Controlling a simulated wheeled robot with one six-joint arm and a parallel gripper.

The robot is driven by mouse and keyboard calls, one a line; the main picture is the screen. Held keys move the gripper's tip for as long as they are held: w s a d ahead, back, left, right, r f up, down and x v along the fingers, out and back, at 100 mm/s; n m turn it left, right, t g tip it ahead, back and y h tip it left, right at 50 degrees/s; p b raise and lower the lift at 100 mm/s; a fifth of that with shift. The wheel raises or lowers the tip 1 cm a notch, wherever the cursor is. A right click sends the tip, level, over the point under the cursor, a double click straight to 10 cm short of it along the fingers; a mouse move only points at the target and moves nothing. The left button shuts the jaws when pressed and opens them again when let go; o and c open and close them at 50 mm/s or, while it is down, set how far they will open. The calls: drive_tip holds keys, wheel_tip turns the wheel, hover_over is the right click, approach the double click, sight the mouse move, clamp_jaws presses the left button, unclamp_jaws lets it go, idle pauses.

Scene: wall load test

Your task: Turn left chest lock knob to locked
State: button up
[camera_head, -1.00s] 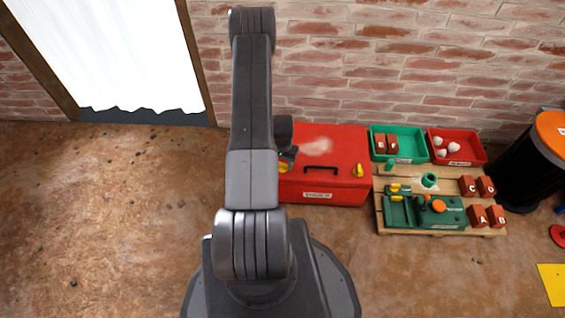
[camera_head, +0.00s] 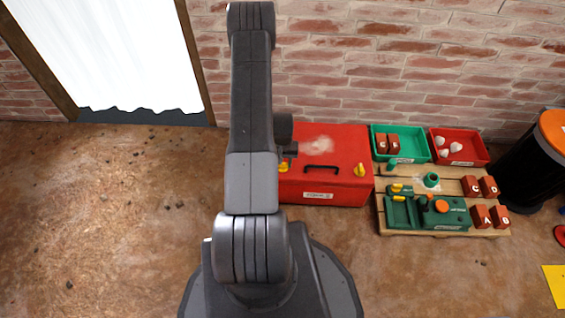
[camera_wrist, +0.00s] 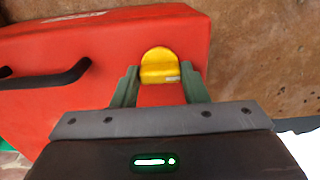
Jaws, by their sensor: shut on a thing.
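The red chest (camera_head: 331,152) stands against the brick wall, with a black handle on its lid. Its left yellow lock knob (camera_head: 284,166) is at the front left corner, partly hidden by my arm. The knob also shows in the wrist view (camera_wrist: 160,66), where my gripper (camera_wrist: 160,82) has its green fingers on either side of it, shut on it. The right yellow knob (camera_head: 360,170) is on the chest's front right, apart from my gripper. In the head view my gripper (camera_head: 290,150) is small and dark beside the left knob.
Right of the chest, a wooden pallet (camera_head: 400,214) bears a green fixture and several lettered red blocks. Green (camera_head: 376,141) and red (camera_head: 474,160) bins stand behind it. A black barrel (camera_head: 515,170) is at far right. The floor to the left is clear.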

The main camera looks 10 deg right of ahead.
drive_tip(key=o, duration=1)
drive_tip(key=shift+r, duration=0.15)
wheel_tip(320, 180, up, 14)
drive_tip(key=p, duration=0.3)
drive_tip(key=shift+f+p, duration=0.2)
drive_tip(key=shift+p, duration=0.15)
drive_tip(key=shift+f, duration=0.15)
wheel_tip(320, 180, down, 14)
drive_tip(key=b, duration=0.4)
drive_tip(key=shift+r+p, duration=0.25)
drive_tip(key=shift+p, duration=0.15)
drive_tip(key=shift+m, duration=0.5)
